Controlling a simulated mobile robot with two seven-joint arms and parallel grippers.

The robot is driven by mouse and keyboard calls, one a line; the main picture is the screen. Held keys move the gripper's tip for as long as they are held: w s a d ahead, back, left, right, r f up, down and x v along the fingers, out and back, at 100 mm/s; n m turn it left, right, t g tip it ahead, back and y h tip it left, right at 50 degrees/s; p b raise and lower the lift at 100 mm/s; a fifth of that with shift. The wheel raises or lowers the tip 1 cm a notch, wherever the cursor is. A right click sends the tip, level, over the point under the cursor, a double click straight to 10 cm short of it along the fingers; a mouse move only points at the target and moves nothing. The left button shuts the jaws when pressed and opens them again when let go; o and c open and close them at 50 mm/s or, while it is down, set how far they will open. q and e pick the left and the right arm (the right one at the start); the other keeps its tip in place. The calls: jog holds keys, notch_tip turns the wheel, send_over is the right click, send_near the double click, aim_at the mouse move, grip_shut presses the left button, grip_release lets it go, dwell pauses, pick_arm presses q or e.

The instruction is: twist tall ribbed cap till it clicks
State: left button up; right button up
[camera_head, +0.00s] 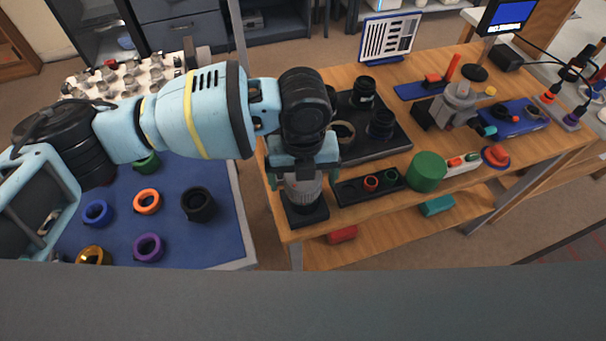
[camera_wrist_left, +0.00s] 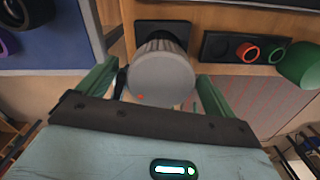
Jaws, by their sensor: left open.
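The tall ribbed cap (camera_head: 303,193) is grey and stands upright on a black square base (camera_head: 308,215) at the near left corner of the wooden table. In the left wrist view the cap (camera_wrist_left: 161,76) shows its smooth round top with a small orange mark near the rim, and ribs on its side. My left gripper (camera_head: 302,180) is above the cap, with its green fingers on either side. In the left wrist view the open fingers (camera_wrist_left: 158,85) flank the cap with visible gaps. My right gripper is not in view.
A black tray (camera_head: 352,189) with red and green rings lies right of the cap, beside a green cylinder (camera_head: 427,171). A dark tray (camera_head: 385,150) with lens parts is behind. A blue mat (camera_head: 180,235) with coloured rings lies left, across a gap.

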pick_arm(q)
jog(key=shift+r, duration=3.9)
jog(key=shift+s, duration=0.1)
